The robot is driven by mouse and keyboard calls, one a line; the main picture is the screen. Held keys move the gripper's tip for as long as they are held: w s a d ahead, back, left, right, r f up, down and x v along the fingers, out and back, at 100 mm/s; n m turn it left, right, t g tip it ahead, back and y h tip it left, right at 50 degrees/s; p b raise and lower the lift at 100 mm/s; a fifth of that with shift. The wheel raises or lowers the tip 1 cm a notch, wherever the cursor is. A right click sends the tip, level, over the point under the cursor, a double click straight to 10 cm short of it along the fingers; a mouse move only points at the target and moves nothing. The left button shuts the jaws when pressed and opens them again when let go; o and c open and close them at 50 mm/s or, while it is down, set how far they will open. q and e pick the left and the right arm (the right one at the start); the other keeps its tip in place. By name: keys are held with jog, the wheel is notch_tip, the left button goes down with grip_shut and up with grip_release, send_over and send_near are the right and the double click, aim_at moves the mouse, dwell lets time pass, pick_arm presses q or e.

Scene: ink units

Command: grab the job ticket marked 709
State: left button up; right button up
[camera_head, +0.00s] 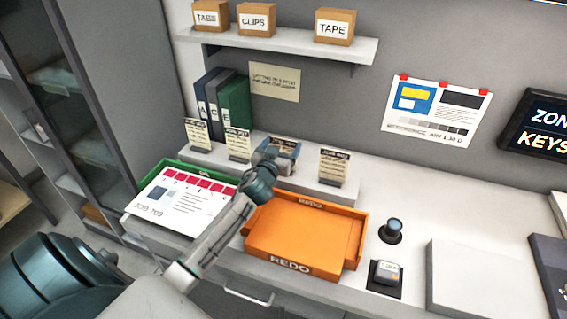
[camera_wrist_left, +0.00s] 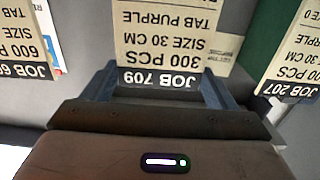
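The job ticket marked 709 (camera_wrist_left: 160,78) is a cream card with a black band, upside down in the left wrist view. In the head view its top (camera_head: 285,142) shows behind my left gripper (camera_head: 277,152), which hides its lower part. In the left wrist view my left gripper (camera_wrist_left: 160,90) has its fingers apart, one near each side edge of the ticket's black band. I see no clear contact with the card. My right gripper is not in view.
A ticket marked 207 (camera_wrist_left: 290,88) and another ticket (camera_wrist_left: 25,68) flank it closely. An orange REDO tray (camera_head: 293,262) lies in front of the ledge, and a green tray (camera_head: 146,192) with a sheet lies left. Binders (camera_head: 234,104) stand behind.

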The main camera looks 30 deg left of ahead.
pick_arm(q)
jog(key=shift+c, duration=1)
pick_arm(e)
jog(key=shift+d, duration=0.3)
pick_arm(q)
jog(key=shift+r, duration=0.1)
